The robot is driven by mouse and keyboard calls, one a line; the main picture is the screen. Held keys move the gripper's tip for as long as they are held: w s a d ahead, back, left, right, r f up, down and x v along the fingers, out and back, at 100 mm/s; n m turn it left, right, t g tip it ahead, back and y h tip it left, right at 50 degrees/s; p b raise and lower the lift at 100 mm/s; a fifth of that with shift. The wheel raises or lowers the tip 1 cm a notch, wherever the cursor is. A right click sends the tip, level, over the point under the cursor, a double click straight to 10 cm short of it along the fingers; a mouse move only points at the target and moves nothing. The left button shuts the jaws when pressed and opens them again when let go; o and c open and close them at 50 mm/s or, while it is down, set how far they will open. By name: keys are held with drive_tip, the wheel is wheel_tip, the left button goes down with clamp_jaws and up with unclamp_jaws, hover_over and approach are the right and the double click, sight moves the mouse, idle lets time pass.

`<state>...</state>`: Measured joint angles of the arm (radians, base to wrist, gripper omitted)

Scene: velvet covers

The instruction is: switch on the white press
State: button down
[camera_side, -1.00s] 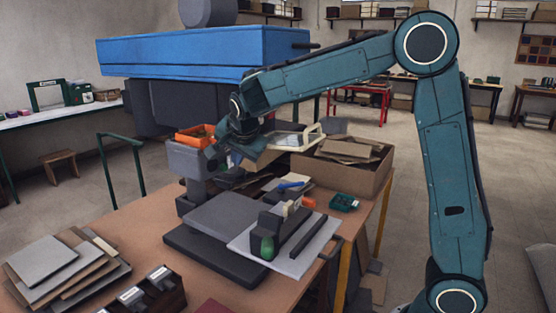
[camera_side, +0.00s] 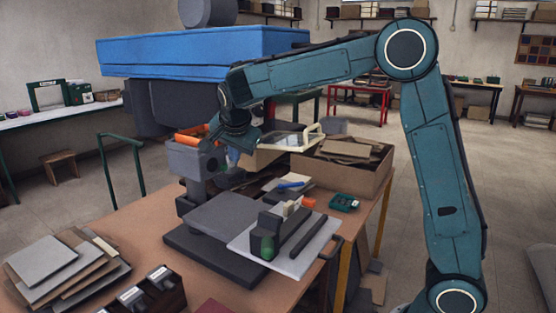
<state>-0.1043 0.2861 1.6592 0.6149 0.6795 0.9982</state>
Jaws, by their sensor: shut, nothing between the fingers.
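No plainly white press shows. A press-like machine stands on the brown table, with a grey upright head (camera_side: 186,163), a grey flat platen (camera_side: 222,214) and a dark base (camera_side: 205,255). A large blue slab-shaped body (camera_side: 200,50) on dark supports is above and behind it. My gripper (camera_side: 212,146) is shut and empty, angled down beside the grey head's upper right. I cannot tell whether it touches the head. No switch is clear near the fingertips; the arm's wrist partly covers that area.
A pale plate (camera_side: 290,245) with dark bars and a green rounded part (camera_side: 267,246) lies at the platen's right. Board stacks (camera_side: 65,270) lie front left.

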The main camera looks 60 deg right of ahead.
drive_tip(key=shift+w+r, duration=0.15)
drive_tip(key=shift+r, duration=0.6)
drive_tip(key=v, duration=1.2)
drive_tip(key=shift+s+d, duration=0.4)
drive_tip(key=shift+s, duration=0.15)
idle(0.3)
